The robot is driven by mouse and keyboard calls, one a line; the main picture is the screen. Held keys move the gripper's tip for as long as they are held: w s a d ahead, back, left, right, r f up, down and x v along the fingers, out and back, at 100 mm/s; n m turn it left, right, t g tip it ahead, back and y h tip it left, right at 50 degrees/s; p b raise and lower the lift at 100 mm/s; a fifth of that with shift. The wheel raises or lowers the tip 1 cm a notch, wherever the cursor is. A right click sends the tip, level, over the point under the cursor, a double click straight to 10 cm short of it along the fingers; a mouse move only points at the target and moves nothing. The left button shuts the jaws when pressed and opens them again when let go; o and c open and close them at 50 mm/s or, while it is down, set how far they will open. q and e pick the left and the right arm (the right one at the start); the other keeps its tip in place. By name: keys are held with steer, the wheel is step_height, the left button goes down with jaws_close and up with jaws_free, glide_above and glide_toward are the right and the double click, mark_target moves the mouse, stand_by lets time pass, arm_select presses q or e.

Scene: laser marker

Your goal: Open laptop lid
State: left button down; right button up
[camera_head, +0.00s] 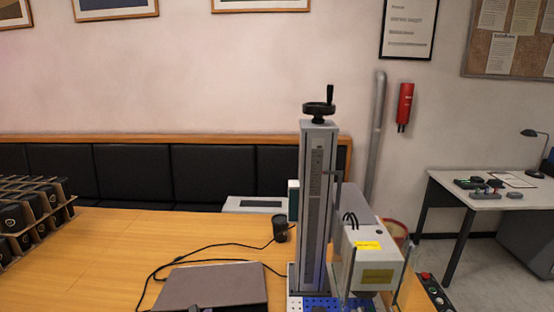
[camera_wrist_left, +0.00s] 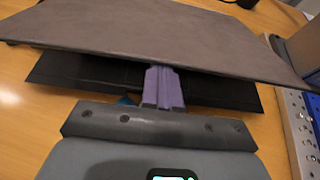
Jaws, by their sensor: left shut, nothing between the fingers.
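The laptop lid (camera_head: 212,286) is a flat grey-brown panel at the bottom of the head view. In the left wrist view the lid (camera_wrist_left: 165,35) spans the upper part, and the dark laptop base (camera_wrist_left: 85,75) shows below it with a gap between them, so the lid is partly raised. My left gripper (camera_wrist_left: 164,85) has its purple fingers closed together and empty. Their tips reach the gap at the lid's near edge; whether they touch the lid I cannot tell. In the head view only a small dark piece shows at the bottom edge. My right gripper is not in view.
The laser marker column (camera_head: 317,200) stands right of the laptop, with its perforated metal plate (camera_wrist_left: 296,125) close by. A black cup (camera_head: 280,230) and cables (camera_head: 160,268) lie behind the laptop. A divided crate (camera_head: 60,213) stands far left; bare wooden table (camera_head: 100,250) lies between.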

arm_select(q)
steer(key=shift+w+a+r+p, duration=0.1)
steer(key=shift+w+r+p, duration=0.15)
steer(key=shift+r, duration=0.3)
steer(key=shift+w+r+p, duration=0.1)
steer(key=shift+r+p, duration=0.2)
steer(key=shift+r, duration=0.25)
steer(key=shift+s+r+p, duration=0.15)
steer(key=shift+p, duration=0.3)
steer(key=shift+s+d+f+p, duration=0.1)
steer(key=shift+s+d+p, duration=0.1)
steer(key=shift+s+p, duration=1.25)
steer(key=shift+s+d+f+p, duration=0.1)
steer(key=shift+s+d+p, duration=0.1)
steer(key=shift+s+p, duration=1.2)
